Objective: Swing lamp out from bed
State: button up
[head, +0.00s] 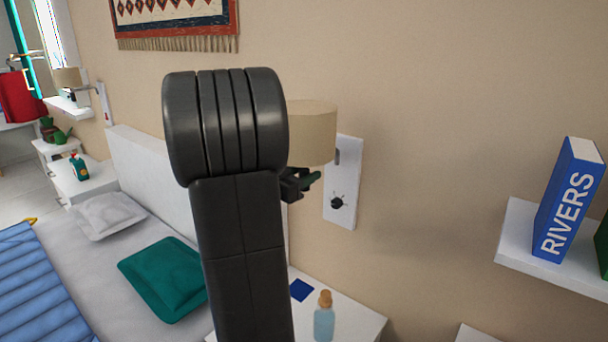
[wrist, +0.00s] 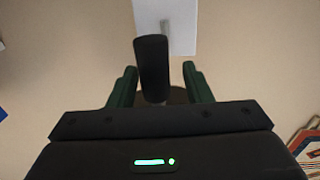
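The near wall lamp has a beige shade (head: 313,132) and a white wall plate (head: 342,190) with a dark knob. My arm hides the left part of the shade and most of the lamp's arm. In the wrist view my gripper (wrist: 159,68) is open, with a green finger on each side of a dark rounded bar (wrist: 152,62). The bar stands between the fingers with visible gaps. Behind it is the white plate (wrist: 180,28) with a thin rod.
The bed (head: 95,258) with a green pillow (head: 165,278) lies left. Below the lamp, a white nightstand (head: 355,320) holds a bottle (head: 324,322). A shelf (head: 520,235) with a blue book (head: 570,205) is right. A second lamp (head: 68,78) is far left.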

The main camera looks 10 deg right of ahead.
jog(key=b+v, duration=0.1)
jog(key=v, duration=1.2)
jog(key=shift+s+a, duration=0.25)
jog(key=shift+a, duration=0.05)
jog(key=shift+w+d, duration=0.1)
jog(key=x, duration=1.3)
jog(key=shift+w+d+p, duration=0.1)
jog(key=shift+d+p, duration=0.3)
jog(key=shift+d, duration=0.05)
jog(key=shift+d+f+b, duration=0.1)
jog(key=shift+f+b, duration=0.1)
jog(key=shift+b, duration=0.1)
jog(key=shift+s+d+r, duration=0.1)
jog(key=shift+s+r, duration=0.1)
jog(key=shift+s, duration=0.2)
jog(key=shift+f, duration=0.1)
